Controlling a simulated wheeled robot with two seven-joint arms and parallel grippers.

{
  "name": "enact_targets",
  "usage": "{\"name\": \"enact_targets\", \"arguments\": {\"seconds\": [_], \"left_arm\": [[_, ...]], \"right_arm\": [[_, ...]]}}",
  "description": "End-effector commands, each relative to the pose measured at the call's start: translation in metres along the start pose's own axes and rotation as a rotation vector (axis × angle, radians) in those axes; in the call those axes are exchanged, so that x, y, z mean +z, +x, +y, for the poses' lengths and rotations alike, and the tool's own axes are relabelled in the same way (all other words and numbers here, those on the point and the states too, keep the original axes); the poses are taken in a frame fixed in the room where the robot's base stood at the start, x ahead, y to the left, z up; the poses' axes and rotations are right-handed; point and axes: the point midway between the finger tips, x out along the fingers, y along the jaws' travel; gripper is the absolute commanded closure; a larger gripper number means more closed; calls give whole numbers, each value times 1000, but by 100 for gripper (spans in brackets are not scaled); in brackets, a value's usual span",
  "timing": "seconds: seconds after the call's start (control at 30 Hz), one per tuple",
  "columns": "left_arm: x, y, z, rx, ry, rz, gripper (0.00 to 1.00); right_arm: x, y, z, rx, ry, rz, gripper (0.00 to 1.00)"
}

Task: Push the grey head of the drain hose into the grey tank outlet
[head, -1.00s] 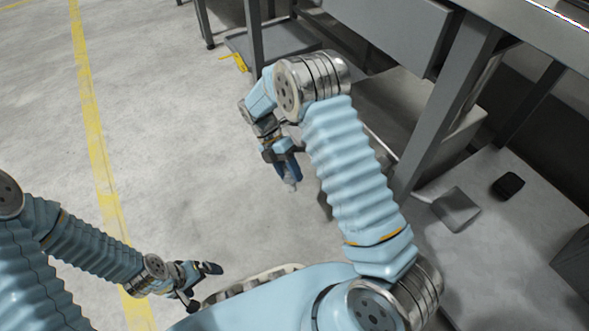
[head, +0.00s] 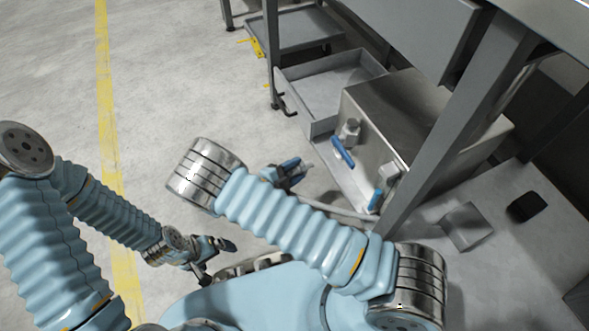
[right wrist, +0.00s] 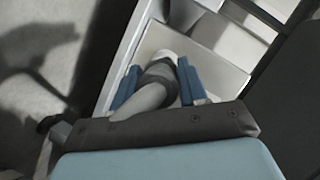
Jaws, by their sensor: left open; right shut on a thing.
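My right gripper (head: 291,172) is shut on the drain hose, just left of the tank. In the right wrist view the hose (right wrist: 144,100) lies between the two blue fingers, with a dark band and a pale head end (right wrist: 165,55) pointing away from me. A metal tank (head: 392,118) stands under the bench. A grey outlet fitting (head: 351,130) with a blue lever (head: 343,152) sticks out of its near face; the hose head is apart from it. My left gripper (head: 218,262) is open and empty, low at the left.
A second fitting (head: 389,173) with a blue lever is lower right on the tank. A grey tray (head: 303,103) lies beside the tank. A bench leg (head: 450,130) stands in front of it. A black object (head: 527,206) lies right. Floor at left is clear.

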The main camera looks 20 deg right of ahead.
Motion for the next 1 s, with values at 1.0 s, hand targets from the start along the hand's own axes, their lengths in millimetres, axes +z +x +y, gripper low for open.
{"name": "enact_targets", "arguments": {"seconds": [1.0], "left_arm": [[0,5,-2,0,0,1,0]], "right_arm": [[-20,48,0,3,3,3,91]]}}
